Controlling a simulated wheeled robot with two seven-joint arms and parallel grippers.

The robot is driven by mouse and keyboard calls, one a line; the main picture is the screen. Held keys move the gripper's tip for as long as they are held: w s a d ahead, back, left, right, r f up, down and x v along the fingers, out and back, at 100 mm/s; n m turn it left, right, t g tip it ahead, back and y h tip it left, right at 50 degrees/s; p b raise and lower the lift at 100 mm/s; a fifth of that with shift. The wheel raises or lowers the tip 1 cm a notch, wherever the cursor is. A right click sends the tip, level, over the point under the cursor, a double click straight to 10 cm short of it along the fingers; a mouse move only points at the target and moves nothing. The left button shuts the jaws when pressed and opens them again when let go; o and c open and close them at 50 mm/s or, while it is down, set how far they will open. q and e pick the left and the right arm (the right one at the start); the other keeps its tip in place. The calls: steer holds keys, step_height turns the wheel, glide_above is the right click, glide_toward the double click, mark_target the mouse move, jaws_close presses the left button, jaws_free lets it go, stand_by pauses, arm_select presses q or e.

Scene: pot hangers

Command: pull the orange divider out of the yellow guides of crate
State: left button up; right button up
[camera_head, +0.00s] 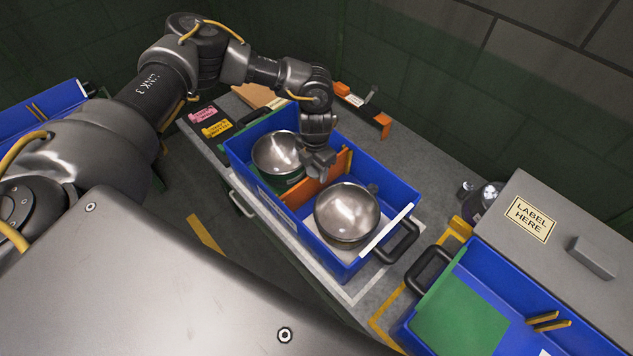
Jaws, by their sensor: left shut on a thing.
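The blue crate (233,143) stands on the grey table in the middle of the view. The orange divider (308,190) stands across its inside, between two shiny metal pots. One pot (278,152) is in the far compartment and the other pot (347,212) in the near one. A strip of yellow guide (348,160) shows at the divider's right end; the guide at the other end cannot be made out. My left gripper (320,163) comes down from above and is shut on the divider's top edge. My right gripper is not in view.
A second blue crate (545,290) with a green floor panel (460,313) lies at the lower right. A grey box labelled LABEL HERE (570,222) stands behind it. Another blue crate (35,115) is at the far left. Pink and yellow labels lie beside the middle crate.

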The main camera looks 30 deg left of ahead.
arm_select(q)
steer(key=shift+r+p, duration=0.55)
steer(key=shift+r, duration=0.25)
stand_by(0.5)
steer(key=shift+r, duration=0.2)
step_height(320, 180, up, 13)
steer(key=p, duration=0.5)
stand_by(2.0)
stand_by(0.4)
